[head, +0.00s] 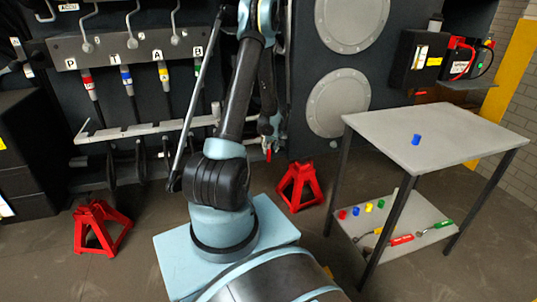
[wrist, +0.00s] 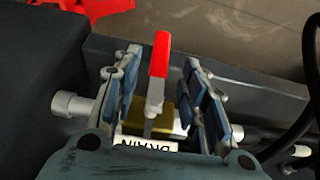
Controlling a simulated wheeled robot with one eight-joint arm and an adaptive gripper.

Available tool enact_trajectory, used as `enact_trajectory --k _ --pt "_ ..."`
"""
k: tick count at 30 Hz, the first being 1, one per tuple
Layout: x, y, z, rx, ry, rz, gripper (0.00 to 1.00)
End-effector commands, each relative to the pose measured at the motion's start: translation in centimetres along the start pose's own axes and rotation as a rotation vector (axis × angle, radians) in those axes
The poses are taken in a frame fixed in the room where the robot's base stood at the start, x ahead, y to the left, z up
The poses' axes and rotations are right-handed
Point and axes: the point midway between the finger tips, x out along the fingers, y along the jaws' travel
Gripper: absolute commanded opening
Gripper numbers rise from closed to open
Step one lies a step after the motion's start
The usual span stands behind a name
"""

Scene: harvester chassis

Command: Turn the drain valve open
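The drain valve has a red lever handle (wrist: 160,54), a brass body (wrist: 176,118) and a white label reading DRAIN (wrist: 148,145). It sits on a pale horizontal pipe in the wrist view. The handle points toward the top of the picture. My gripper (wrist: 161,60) is open, with one finger on each side of the handle and visible gaps between. In the head view, my gripper (head: 270,128) is low by the chassis, and the small red handle (head: 268,155) shows just below it. Most of the valve is hidden there.
Red jack stands (head: 300,186) stand on the floor near the valve and at left. A grey table (head: 440,135) at right holds a blue cap (head: 416,140); caps and tools lie on its lower shelf. A black hose (wrist: 300,110) curves at right in the wrist view.

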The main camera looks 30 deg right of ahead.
Motion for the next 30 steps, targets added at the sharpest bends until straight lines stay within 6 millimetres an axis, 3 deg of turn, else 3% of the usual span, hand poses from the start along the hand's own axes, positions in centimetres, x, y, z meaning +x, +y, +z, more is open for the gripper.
enact_trajectory --k 10,24,29,30 --pt "3.5 0.0 0.0 0.000 0.000 0.000 0.39" --pt "4.2 0.0 0.0 0.000 0.000 0.000 0.39" --pt "4.2 0.0 0.0 0.000 0.000 0.000 0.03" --pt "4.2 0.0 0.0 0.000 0.000 0.001 0.00"
